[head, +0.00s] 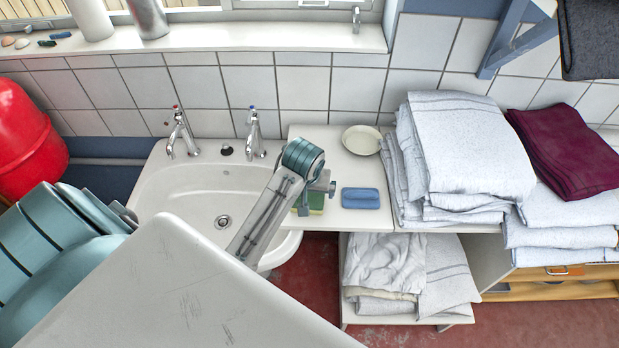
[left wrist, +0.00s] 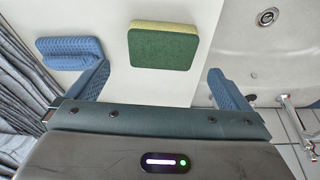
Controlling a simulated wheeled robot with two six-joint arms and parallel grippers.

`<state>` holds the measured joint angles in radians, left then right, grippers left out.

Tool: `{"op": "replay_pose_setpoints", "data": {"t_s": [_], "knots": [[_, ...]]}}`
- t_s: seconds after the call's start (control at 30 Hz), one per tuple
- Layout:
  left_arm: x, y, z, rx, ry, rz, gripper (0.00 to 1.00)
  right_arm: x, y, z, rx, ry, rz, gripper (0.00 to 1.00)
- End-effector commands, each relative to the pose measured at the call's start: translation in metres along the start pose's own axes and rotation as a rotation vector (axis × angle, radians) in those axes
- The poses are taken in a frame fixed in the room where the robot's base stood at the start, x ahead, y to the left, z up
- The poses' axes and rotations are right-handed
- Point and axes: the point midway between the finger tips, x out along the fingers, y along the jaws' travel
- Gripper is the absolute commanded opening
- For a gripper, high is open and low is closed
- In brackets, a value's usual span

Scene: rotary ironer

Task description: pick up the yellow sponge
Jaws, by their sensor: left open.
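The yellow sponge (head: 316,203) has a green scouring face and lies on the white counter right of the sink. My left arm partly hides it in the head view. In the left wrist view the sponge (left wrist: 163,47) shows its green face and a yellow edge. My left gripper (left wrist: 160,80) is open, with one blue-padded finger to each side of the sponge's line and nothing between them. In the head view the gripper (head: 322,188) is over the sponge. Whether it touches the counter, I cannot tell. My right gripper is not in view.
A blue sponge (head: 360,198) lies just right of the yellow one, close to one finger in the left wrist view (left wrist: 68,52). The sink (head: 190,195) is left, with taps behind. A round dish (head: 362,140) and stacked towels (head: 465,150) stand right.

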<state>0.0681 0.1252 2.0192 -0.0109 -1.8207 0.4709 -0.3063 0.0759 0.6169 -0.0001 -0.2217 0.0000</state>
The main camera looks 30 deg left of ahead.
Motion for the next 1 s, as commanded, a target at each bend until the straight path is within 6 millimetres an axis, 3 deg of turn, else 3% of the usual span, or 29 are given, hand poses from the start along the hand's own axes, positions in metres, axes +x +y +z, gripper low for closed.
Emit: {"op": "replay_pose_setpoints", "data": {"t_s": [0.2, 0.47, 0.6, 0.93, 1.0], "knots": [[0.022, 0.0, 0.0, 0.001, -0.001, 0.0, 1.0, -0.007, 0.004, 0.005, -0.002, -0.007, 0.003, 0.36], [0.049, -0.004, 0.002, 0.001, -0.004, -0.002, 1.0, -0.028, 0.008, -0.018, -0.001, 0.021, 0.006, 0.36], [0.067, -0.003, 0.002, 0.001, -0.001, 0.0, 1.0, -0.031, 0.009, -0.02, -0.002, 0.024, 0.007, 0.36], [0.075, -0.003, 0.002, 0.001, 0.001, 0.001, 1.0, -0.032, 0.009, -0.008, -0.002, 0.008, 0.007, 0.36], [0.075, -0.003, 0.002, 0.001, 0.001, 0.001, 0.86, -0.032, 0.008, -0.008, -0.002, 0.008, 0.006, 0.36]]}}
